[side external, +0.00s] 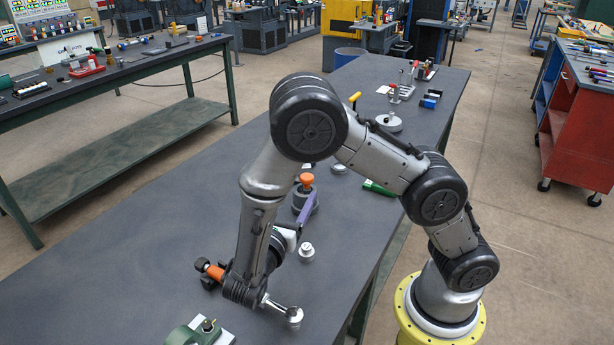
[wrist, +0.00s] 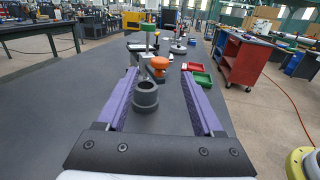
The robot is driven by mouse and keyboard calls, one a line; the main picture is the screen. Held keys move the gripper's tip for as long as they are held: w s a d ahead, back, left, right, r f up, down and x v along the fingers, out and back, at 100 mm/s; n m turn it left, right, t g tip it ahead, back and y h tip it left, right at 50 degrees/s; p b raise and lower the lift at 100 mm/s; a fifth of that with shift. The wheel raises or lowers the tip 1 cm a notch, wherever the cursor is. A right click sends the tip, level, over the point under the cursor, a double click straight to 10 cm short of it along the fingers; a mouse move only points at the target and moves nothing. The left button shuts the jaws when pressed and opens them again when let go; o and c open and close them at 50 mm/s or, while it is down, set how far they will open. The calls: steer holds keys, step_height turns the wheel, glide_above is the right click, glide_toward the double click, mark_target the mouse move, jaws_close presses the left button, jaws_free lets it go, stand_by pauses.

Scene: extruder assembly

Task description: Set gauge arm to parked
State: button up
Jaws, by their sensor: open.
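My gripper (wrist: 163,95) is open, its two purple fingers spread wide in the wrist view. A dark grey hollow cylinder (wrist: 145,95) stands upright between the fingers, apart from both. Just beyond it is an orange knob (wrist: 159,64) on a dark base. The side view also shows the orange knob (side external: 306,180), with one purple finger (side external: 306,213) below it. An orange handle (side external: 215,272) and a silver knobbed rod (side external: 293,314) show on either side of my wrist, which hides what lies between. I cannot tell which part is the gauge arm.
A green part (side external: 200,332) sits at the lower edge and a small silver cylinder (side external: 307,251) stands near my gripper. A green tray (wrist: 203,78) and a red tray (wrist: 191,66) lie to the right. The left of the dark bench (side external: 130,250) is clear.

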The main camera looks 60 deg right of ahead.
mark_target(305, 180)
steer(key=x, duration=0.8)
steer(key=shift+d, duration=0.25)
jaws_close()
stand_by(1.0)
